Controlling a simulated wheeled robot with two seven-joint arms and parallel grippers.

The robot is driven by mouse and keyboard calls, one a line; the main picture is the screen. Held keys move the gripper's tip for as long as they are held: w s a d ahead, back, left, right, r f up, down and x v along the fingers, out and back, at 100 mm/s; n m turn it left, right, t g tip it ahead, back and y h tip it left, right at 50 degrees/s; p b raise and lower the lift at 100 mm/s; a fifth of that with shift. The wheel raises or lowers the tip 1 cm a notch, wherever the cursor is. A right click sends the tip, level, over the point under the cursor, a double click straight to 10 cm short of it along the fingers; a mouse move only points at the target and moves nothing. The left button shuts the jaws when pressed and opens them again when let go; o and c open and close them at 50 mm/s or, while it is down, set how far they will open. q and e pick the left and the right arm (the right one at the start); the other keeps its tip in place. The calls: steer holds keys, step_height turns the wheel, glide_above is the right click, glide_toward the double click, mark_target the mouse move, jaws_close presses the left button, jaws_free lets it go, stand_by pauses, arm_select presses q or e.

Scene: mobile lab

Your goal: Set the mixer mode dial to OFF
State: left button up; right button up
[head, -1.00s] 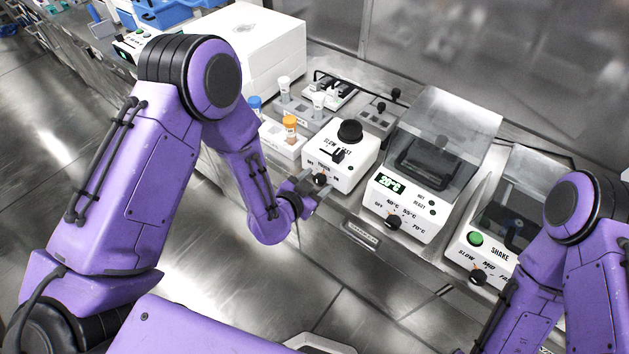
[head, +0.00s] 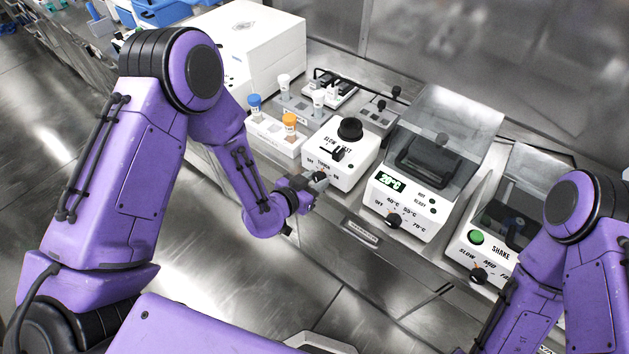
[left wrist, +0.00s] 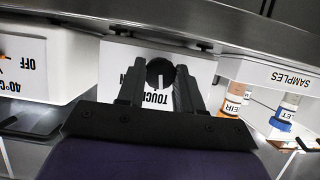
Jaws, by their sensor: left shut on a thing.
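The mixer (head: 345,172) is a white box with a black cup on top, a SLOW/FAST slider and a front mode dial. My left gripper (head: 319,181) is at the lower front of the mixer, mostly hiding the dial in the head view. In the left wrist view, the black round dial (left wrist: 160,72) sits between the fingertips of my left gripper (left wrist: 159,82), which is shut on it. A pale mark on the dial runs toward the upside-down TOUCH label. The other mode labels are largely hidden there. My right gripper is not in view.
Right of the mixer stands a heater (head: 405,205) with a clear lid and its own dial, then a shaker (head: 485,245). Left of the mixer is a sample rack (head: 275,138) with capped tubes, close to my left forearm. A large white box (head: 255,50) stands behind.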

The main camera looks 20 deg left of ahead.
arm_select(q)
steer(key=n+h, duration=0.1)
steer(key=n, duration=0.1)
steer(key=n+h+b, duration=0.1)
steer(key=shift+w+a+f+n+g+h, duration=0.1)
steer(key=shift+a+n+g+h, duration=0.1)
steer(key=shift+n+g+h, duration=0.15)
steer(key=n+h+b, duration=0.2)
steer(key=n, duration=0.1)
steer(key=shift+a+n, duration=0.1)
steer(key=shift+n, duration=0.25)
stand_by(0.4)
steer(key=o, duration=1)
steer(key=shift+o, duration=0.2)
